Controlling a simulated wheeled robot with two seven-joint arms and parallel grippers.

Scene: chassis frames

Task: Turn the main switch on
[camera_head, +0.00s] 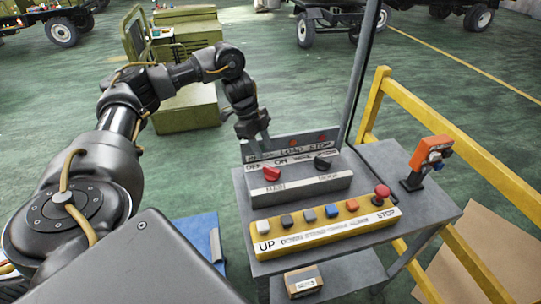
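A grey switch box (299,190) stands on the grey control table (400,160). On its top are a red rotary knob (272,174) at the left and a black rotary knob (322,163) at the right. My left gripper (258,147) points down, above and behind the red knob, in front of the upright label panel (308,143). Its fingers look apart with nothing between them. It appears clear of both knobs. My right gripper is not in view.
A yellow button bar (325,234) with several buttons and a red stop knob (381,194) lies in front. An orange handheld device (429,157) stands at the table's right. A pole (362,70) and yellow railing (440,120) rise behind. A small carton (303,281) sits below.

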